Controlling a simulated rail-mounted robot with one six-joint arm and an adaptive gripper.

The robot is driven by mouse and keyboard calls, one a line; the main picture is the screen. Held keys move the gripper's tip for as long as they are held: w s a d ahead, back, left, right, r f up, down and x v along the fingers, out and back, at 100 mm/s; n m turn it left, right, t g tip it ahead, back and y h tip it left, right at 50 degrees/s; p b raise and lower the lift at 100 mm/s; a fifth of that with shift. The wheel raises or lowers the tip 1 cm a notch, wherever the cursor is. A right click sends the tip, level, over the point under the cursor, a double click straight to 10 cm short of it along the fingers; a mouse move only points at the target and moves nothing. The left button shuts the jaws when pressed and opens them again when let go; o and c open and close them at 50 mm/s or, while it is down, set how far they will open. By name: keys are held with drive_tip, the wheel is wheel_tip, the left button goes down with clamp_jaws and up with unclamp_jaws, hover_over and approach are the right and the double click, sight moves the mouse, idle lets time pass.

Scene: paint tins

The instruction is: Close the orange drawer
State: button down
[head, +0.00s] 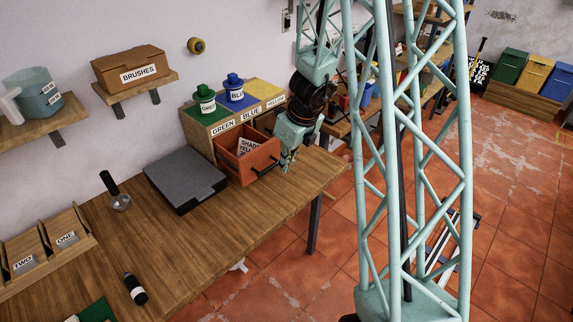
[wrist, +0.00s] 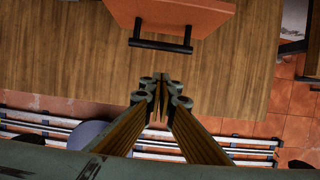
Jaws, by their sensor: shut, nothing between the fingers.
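The orange drawer (head: 249,160) stands pulled out from the front of the wooden cabinet (head: 216,124) on the workbench. A card with lettering shows inside it, partly hidden by the drawer's front. Its black handle (head: 265,167) faces the bench's front edge. In the wrist view the drawer (wrist: 180,14) is at the top, with its black handle (wrist: 160,46) below it. My gripper (head: 287,163) is just right of the handle in the head view. In the wrist view my gripper (wrist: 160,78) is shut and empty, with a gap between its tips and the handle.
A green tin (head: 204,98) and a blue tin (head: 234,87) stand on the cabinet's coloured top. A grey case (head: 185,180) lies left of the drawer. The bench top (head: 235,222) in front of the drawer is clear.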

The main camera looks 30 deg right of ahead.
drive_tip(key=shift+w+a+f, duration=0.15)
drive_tip(key=shift+w+f, duration=0.3)
drive_tip(key=shift+w, duration=0.25)
drive_tip(key=shift+w+a+f, duration=0.15)
drive_tip(key=shift+w+f, duration=0.25)
drive_tip(key=shift+w, duration=0.35)
drive_tip(key=shift+w+a+f, duration=0.15)
drive_tip(key=shift+w+f, duration=0.3)
drive_tip(key=shift+w, duration=0.25)
drive_tip(key=shift+w+p, duration=0.25)
drive_tip(key=shift+p, duration=0.1)
